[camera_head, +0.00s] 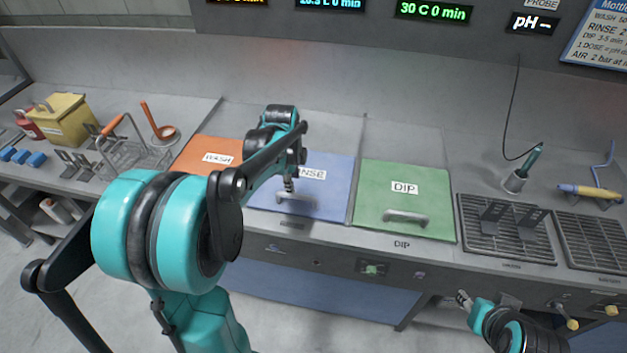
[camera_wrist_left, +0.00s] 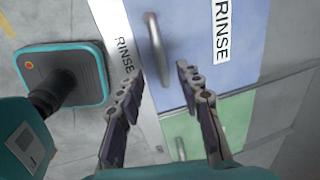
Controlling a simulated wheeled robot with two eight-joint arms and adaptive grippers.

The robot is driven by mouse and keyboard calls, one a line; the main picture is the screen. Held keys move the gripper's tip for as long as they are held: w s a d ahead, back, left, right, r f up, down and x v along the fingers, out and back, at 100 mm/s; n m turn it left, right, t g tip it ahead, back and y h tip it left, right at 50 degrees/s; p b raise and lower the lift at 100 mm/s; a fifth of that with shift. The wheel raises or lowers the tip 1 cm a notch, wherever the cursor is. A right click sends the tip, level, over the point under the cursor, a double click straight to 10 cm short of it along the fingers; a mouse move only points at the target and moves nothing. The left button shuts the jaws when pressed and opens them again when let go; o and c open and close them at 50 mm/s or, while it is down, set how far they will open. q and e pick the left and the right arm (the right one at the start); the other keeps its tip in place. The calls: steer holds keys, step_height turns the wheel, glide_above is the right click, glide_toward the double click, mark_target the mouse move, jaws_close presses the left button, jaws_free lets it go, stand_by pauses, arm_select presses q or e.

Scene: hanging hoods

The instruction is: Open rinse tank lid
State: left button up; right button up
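The rinse tank lid (camera_head: 325,205) is blue, labelled RINSE, and lies flat and closed between the orange WASH lid and the green DIP lid. Its grey handle (camera_head: 297,199) is near the front edge. My left gripper (camera_head: 289,186) is just above the handle. In the left wrist view, the gripper (camera_wrist_left: 160,75) has its fingers spread with nothing between them, and the rinse handle (camera_wrist_left: 156,48) lies just beyond the fingertips, apart from them. My right gripper (camera_head: 464,299) is low at the right, in front of the counter; its fingers are too small to read.
The orange WASH lid (camera_head: 205,158) is partly hidden by my left arm. The green DIP lid (camera_head: 405,180) is closed to the right. A wire basket (camera_head: 135,155) and yellow box (camera_head: 65,118) stand at left; metal grates (camera_head: 480,245) and a probe holder (camera_head: 514,182) are at right.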

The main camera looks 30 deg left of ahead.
mark_target(295, 195)
arm_select(q)
steer(key=f+b, duration=0.1)
steer(key=f, duration=0.1)
steer(key=w+f, duration=0.1)
steer(key=f, duration=0.2)
steer(key=f+b, duration=0.1)
steer(key=f, duration=0.1)
steer(key=shift+w+a+f+b, duration=0.15)
steer(key=shift+f+b, duration=0.1)
steer(key=shift+b, duration=0.05)
jaws_close()
